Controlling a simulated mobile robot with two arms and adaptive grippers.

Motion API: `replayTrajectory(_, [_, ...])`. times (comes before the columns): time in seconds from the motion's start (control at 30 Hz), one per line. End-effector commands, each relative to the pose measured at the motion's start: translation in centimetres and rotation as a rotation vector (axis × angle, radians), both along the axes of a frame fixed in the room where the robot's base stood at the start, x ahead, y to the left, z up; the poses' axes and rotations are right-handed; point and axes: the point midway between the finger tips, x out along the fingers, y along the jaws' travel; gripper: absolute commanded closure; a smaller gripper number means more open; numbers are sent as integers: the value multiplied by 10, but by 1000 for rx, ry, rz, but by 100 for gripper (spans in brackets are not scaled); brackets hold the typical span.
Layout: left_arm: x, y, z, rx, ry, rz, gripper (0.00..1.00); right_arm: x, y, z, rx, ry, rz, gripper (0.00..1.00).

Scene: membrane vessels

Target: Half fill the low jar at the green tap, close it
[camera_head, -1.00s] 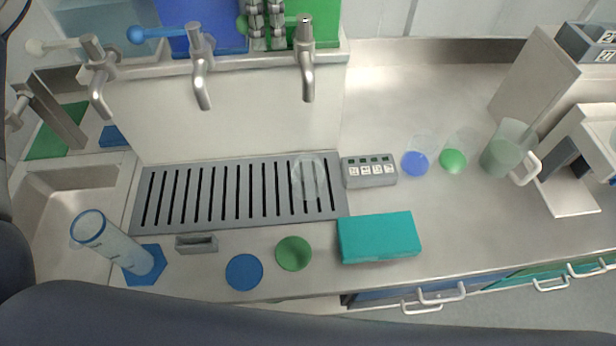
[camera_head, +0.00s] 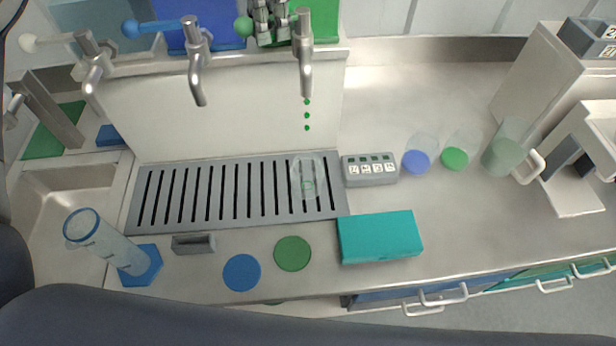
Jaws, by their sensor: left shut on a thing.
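A clear low jar (camera_head: 303,172) stands on the slotted drain grate under the green tap (camera_head: 305,65). Green drops (camera_head: 307,115) fall from the spout towards it, and a small green patch shows in the jar. My left gripper (camera_head: 266,40) is at the top, shut on the green tap's lever (camera_head: 243,27), whose ball end sticks out to its left. A green disc (camera_head: 292,253) and a blue disc (camera_head: 242,272) lie flat on the counter in front of the grate; both look like lids. My right gripper is not in view.
A keypad box (camera_head: 370,169) stands right of the grate (camera_head: 220,215), a teal box (camera_head: 380,237) in front of it. Clear vessels with blue (camera_head: 416,161) and green (camera_head: 455,158) bottoms and a jug (camera_head: 503,153) stand further right. A tall cylinder (camera_head: 105,243) stands front left.

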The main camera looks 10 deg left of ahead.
Motion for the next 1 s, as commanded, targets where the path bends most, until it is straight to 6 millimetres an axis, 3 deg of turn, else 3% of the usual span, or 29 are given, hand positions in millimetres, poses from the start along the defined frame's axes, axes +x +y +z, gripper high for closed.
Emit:
replayTrajectory(0.27, [-6, -1, -1, 6, 1, 135, 100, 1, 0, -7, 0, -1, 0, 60])
replayTrajectory(0.6, [-17, -12, -2, 7, 0, 457, 100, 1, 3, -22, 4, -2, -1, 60])
replayTrajectory(1.0, [-18, -13, -1, 7, 1, 498, 100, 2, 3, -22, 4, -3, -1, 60])
